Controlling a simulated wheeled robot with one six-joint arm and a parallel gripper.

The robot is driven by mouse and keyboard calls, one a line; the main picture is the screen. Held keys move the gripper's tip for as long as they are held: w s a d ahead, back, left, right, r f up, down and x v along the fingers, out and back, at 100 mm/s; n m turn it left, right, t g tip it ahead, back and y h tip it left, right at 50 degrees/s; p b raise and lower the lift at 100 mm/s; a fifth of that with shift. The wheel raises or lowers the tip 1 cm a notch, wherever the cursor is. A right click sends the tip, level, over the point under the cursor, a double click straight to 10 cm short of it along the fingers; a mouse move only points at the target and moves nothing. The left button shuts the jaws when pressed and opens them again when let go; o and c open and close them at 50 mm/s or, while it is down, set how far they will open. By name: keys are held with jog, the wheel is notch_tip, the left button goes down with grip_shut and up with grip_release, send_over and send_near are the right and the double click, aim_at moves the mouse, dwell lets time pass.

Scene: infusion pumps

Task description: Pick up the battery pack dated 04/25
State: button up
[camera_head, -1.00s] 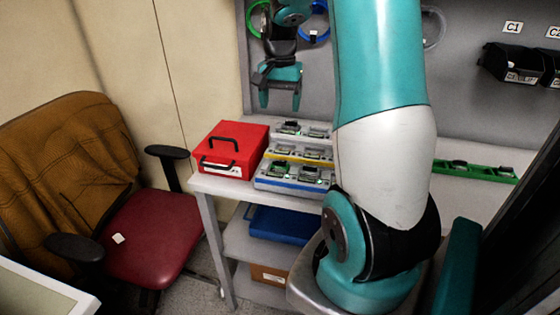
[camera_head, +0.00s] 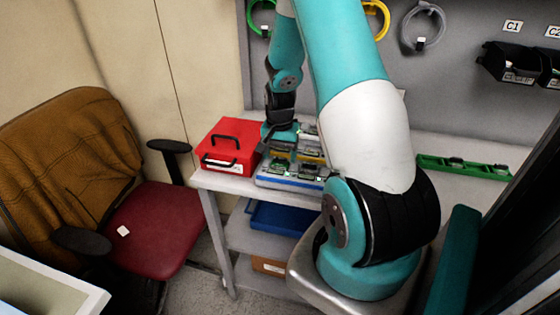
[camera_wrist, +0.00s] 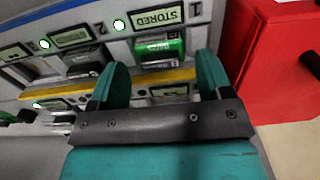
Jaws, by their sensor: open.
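The pump rack (camera_head: 290,182) stands on the bench, with small screens and battery packs in rows marked by yellow and blue strips. My gripper (camera_head: 281,148) is low over its left part. In the wrist view my gripper (camera_wrist: 160,75) is open and empty, its teal fingers apart. A green-and-black battery pack (camera_wrist: 158,48) lies just beyond and between the fingertips, below an upside-down "STORED" screen (camera_wrist: 160,16). A darker pack (camera_wrist: 85,60) sits to its left. No date is legible on any pack. My arm hides part of the rack in the head view.
A red case (camera_head: 228,147) with a black handle stands close left of the rack; it also shows at the right in the wrist view (camera_wrist: 270,60). A green tray (camera_head: 465,167) lies right on the bench. An office chair (camera_head: 150,225) stands left.

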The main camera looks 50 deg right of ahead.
jog(key=shift+f, duration=0.65)
jog(key=c, duration=0.9)
jog(key=shift+r, duration=0.1)
